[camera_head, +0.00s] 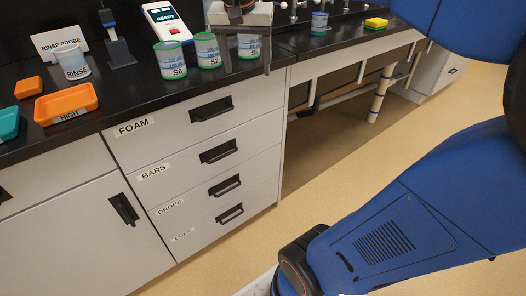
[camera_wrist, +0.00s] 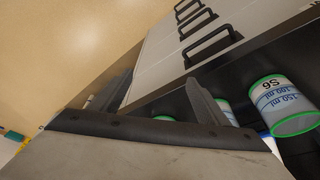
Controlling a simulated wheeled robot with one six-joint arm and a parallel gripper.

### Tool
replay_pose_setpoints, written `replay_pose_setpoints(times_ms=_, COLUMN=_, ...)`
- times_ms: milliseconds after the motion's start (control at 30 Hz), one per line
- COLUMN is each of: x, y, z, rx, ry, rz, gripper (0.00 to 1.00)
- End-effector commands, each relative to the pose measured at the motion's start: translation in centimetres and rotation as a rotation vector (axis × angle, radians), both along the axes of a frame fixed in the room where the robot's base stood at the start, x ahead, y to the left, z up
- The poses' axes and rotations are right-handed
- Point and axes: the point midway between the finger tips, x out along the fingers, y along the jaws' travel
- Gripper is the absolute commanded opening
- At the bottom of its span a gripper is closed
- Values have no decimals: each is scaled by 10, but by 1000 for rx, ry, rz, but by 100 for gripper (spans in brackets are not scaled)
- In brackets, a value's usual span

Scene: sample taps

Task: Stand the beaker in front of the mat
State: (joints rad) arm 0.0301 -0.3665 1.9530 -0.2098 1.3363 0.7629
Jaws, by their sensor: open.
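Beakers with green rims stand upright on the black bench: one marked S6 (camera_head: 172,60), one that reads like S2 (camera_head: 208,50) and one with a partly hidden label (camera_head: 249,46). A smaller beaker (camera_head: 319,23) stands farther right. The S6 beaker shows in the wrist view (camera_wrist: 283,106), beside another mostly hidden beaker (camera_wrist: 226,108). My gripper (camera_head: 247,70) is open, its fingers pointing down at the bench's front edge. The partly hidden beaker appears between and behind them; contact is not clear. The fingers also show in the wrist view (camera_wrist: 160,78). I cannot make out a mat.
An orange tray marked HIGH (camera_head: 66,103), a teal tray (camera_head: 8,124), an orange block (camera_head: 28,87), a rinse beaker (camera_head: 71,65) and a READY device (camera_head: 166,23) occupy the left bench. A yellow sponge (camera_head: 376,23) lies right. Labelled drawers (camera_head: 200,150) are below.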

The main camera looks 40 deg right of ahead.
Motion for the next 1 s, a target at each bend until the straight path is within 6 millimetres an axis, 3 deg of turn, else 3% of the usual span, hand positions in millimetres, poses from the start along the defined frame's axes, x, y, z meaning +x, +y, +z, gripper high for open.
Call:
replay_pose_setpoints(times_ms=33, x=-17, y=6, z=-13, rx=4, ry=-5, rz=65, gripper=69)
replay_pose_setpoints(times_ms=300, x=-91, y=37, z=-93, rx=3, ry=-42, rz=425, gripper=69)
replay_pose_setpoints(times_ms=500, x=-135, y=54, z=-151, rx=-19, ry=-81, rz=643, gripper=69)
replay_pose_setpoints(times_ms=600, x=-148, y=59, z=-170, rx=-29, ry=-97, rz=713, gripper=69)
replay_pose_setpoints(times_ms=767, x=-158, y=62, z=-185, rx=-40, ry=-107, rz=766, gripper=69)
replay_pose_setpoints(times_ms=1000, x=-158, y=63, z=-186, rx=-41, ry=-109, rz=772, gripper=69)
